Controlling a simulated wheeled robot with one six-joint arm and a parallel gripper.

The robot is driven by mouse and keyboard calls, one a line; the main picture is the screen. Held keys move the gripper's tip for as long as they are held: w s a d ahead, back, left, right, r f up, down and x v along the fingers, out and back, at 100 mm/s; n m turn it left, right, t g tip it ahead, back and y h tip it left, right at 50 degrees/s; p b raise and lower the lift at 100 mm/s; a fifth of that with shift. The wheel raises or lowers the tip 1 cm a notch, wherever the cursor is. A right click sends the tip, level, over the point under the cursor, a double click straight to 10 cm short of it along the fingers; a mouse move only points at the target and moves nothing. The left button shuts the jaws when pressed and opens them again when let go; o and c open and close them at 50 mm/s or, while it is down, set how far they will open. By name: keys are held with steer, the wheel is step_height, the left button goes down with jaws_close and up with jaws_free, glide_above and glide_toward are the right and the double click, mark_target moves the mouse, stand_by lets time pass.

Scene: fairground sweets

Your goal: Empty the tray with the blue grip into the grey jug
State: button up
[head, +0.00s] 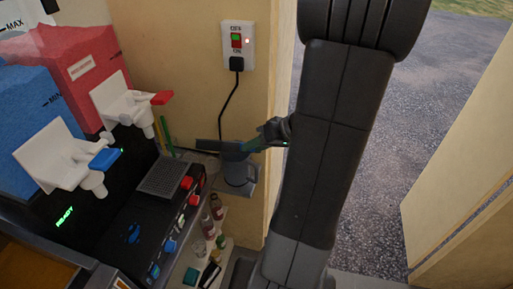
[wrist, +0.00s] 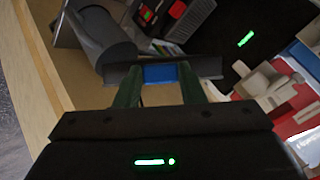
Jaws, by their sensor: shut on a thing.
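My gripper (head: 268,138) is shut on the blue grip (wrist: 160,74) of a dark tray; the grip sits between the two fingers in the wrist view (wrist: 160,92). The tray (head: 210,146) reaches left from my gripper in the head view, at the height of the jug's top. In the wrist view only its dark near wall (wrist: 208,68) shows, so its contents are hidden. The grey jug (head: 238,177) stands below and behind the tray in the head view, its top partly covered. The jug also shows at upper left in the wrist view (wrist: 102,38). Its inside is not visible.
A machine with a white tap with a blue lever (head: 62,160) and one with a red lever (head: 128,104) stands at left. A drip grid (head: 166,180) and a button panel lie before it. Small bottles (head: 216,208) stand on a shelf below. A wall with a switch (head: 237,42) is behind.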

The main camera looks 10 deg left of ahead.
steer(key=shift+w+a+r+m+g, duration=0.15)
steer(key=shift+w+r+m+g, duration=0.45)
steer(key=shift+w+r+g, duration=0.6)
steer(key=shift+w+r, duration=0.15)
steer(key=shift+r, duration=0.05)
stand_by(1.8)
